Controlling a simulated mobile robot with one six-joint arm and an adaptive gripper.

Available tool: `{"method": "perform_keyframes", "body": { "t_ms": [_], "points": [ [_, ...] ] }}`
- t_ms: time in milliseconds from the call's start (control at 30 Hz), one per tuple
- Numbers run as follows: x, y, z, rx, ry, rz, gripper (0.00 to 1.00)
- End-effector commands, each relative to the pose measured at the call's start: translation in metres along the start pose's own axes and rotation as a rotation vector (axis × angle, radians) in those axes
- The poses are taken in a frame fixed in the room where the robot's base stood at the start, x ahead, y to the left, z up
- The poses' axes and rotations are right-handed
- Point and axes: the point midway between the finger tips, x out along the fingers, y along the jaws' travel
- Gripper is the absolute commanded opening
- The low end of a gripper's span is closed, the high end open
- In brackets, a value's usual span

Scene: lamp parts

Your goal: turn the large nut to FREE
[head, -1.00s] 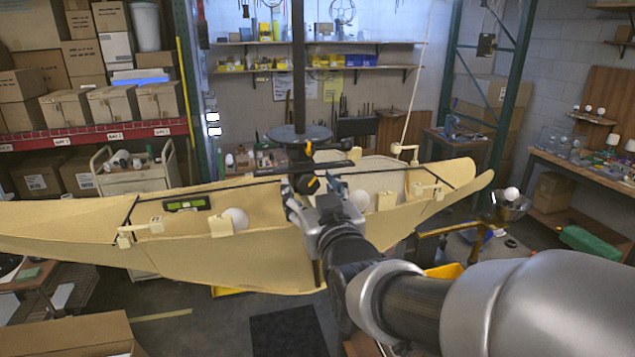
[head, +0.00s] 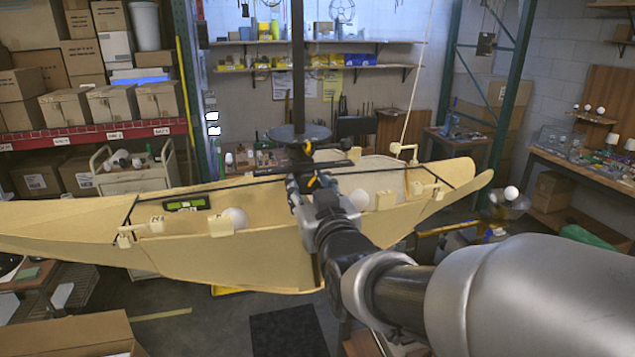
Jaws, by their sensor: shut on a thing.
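The lamp's large cream shade (head: 215,265) spans the middle of the head view and hangs from a dark vertical rod (head: 298,70) with a round disc (head: 285,132). The large nut (head: 312,181), dark with a yellow-orange mark, sits below the disc at the shade's centre. My gripper (head: 304,186) reaches it from the front and is shut on it. The gripper's fingers and body cover most of the nut. Any lettering, such as FREE, is too small or hidden to read.
White bulbs sit in the shade on the left (head: 235,217) and right (head: 359,199) of my gripper. Thin dark bars and cream brackets (head: 386,200) are close to my arm.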

Motion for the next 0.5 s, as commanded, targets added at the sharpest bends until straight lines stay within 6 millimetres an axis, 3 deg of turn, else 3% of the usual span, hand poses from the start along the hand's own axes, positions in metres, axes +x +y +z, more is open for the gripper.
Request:
{"method": "perform_keyframes", "body": {
  "t_ms": [267,500],
  "points": [
    [0.0001,-0.0001,0.0015,0.029,0.002,0.0,0.15],
    [0.0003,-0.0003,0.0043,0.207,0.003,0.0,0.15]
  ]
}}
